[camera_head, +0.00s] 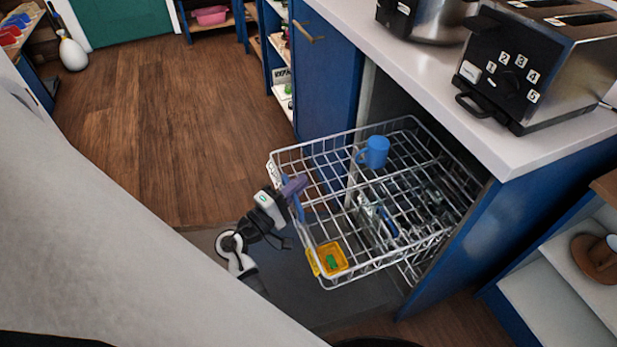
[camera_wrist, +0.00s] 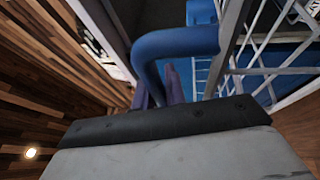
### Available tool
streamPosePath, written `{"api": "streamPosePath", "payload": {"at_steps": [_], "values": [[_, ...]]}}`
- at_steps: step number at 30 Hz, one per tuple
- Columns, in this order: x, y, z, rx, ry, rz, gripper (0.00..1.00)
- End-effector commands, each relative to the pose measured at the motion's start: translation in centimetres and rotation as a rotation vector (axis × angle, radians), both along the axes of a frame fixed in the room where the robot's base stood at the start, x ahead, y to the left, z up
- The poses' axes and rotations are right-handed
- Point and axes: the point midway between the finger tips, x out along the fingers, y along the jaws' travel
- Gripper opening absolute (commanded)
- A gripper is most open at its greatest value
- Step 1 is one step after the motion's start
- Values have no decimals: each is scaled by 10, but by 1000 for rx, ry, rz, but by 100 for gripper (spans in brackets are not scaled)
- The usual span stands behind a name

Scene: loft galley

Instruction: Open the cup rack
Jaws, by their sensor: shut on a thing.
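The cup rack (camera_head: 352,270) is a white wire basket standing well out from the opening under the counter. A blue cup (camera_head: 374,152) sits towards its back, and a small yellow container (camera_head: 331,258) with something green inside sits at its front corner. My gripper (camera_head: 296,188) is at the rack's front-left side, shut on the rack's blue handle (camera_head: 299,207). The wrist view shows the handle (camera_wrist: 176,42) curving past my purple fingers (camera_wrist: 171,85). The exact finger contact is partly hidden there.
A toaster (camera_head: 540,62) and a metal pot (camera_head: 424,20) stand on the white counter (camera_head: 420,75) above the rack. A lower wire rack with other items shows beneath. A shelf with a brown plate (camera_head: 596,259) is at the right. The wooden floor (camera_head: 185,110) at left is clear.

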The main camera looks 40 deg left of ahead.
Motion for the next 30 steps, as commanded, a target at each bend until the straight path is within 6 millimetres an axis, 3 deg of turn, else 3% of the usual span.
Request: {"api": "streamPosePath", "payload": {"at_steps": [11, 12, 17, 26, 30], "values": [[-2, 2, 0, -1, -1, 2, 0], [-2, 2, 0, -1, -1, 2, 14], [-1, 2, 0, -1, -1, 2, 34], [-3, 2, 0, 0, -1, 1, 34], [-15, 4, -3, 0, 0, 3, 34]]}}
